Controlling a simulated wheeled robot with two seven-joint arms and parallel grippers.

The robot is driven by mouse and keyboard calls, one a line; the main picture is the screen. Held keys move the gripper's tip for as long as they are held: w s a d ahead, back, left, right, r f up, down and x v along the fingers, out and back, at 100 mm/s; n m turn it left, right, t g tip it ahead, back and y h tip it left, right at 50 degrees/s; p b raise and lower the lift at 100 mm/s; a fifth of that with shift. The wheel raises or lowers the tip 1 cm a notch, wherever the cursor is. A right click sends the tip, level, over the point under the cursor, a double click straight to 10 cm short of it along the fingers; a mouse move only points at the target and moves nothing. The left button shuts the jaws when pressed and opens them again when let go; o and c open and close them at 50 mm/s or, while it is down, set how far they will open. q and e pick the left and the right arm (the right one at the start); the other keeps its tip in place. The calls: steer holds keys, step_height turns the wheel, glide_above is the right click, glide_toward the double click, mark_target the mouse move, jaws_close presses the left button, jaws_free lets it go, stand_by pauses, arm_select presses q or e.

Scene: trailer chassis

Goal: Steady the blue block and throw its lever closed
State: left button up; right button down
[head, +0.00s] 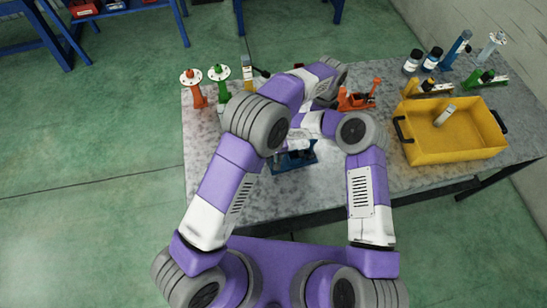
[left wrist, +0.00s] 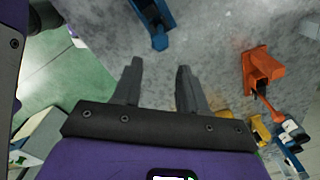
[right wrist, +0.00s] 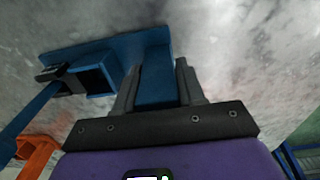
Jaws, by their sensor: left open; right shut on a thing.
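The blue block (head: 292,160) stands near the front edge of the grey table, partly hidden by my right arm in the head view. In the right wrist view, the blue block (right wrist: 155,88) is between the fingers of my right gripper (right wrist: 157,85), which is shut on it. Its blue lever (right wrist: 28,112) sticks out toward the lower left there, past a dark joint. My left gripper (left wrist: 157,82) is open and empty. A blue part (left wrist: 158,30), seemingly of the block or lever, lies beyond its fingertips, apart from them. The head view hides my left gripper behind my arms.
An orange lever block (head: 357,98) stands right of my arms; it also shows in the left wrist view (left wrist: 262,68). A yellow tray (head: 455,155) holds a small item at right. Bottles and several other lever blocks stand behind it.

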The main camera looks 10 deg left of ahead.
arm_select(q)
steer(key=shift+a, duration=0.1)
steer(key=c, duration=0.3)
steer(key=shift+a+f, duration=0.15)
steer(key=shift+f, duration=0.2)
steer(key=shift+c, duration=1.4)
steer(key=a+f+m+g+h, duration=0.1)
steer(key=m, duration=0.1)
steer(key=a+f+m+g+h, duration=0.1)
steer(key=a+m, duration=0.1)
steer(key=shift+w+a+f+m+h, duration=0.1)
steer(key=shift+a+f+m+h, duration=0.05)
steer(key=shift+f+m+h, duration=0.25)
jaws_close()
steer(key=w+a+r+m+g+h, duration=0.1)
steer(key=w+a+r+m+h, duration=0.1)
steer(key=a+m, duration=0.3)
steer(key=shift+a+h, duration=0.4)
steer(key=shift+h, duration=0.5)
steer(key=shift+f, duration=0.1)
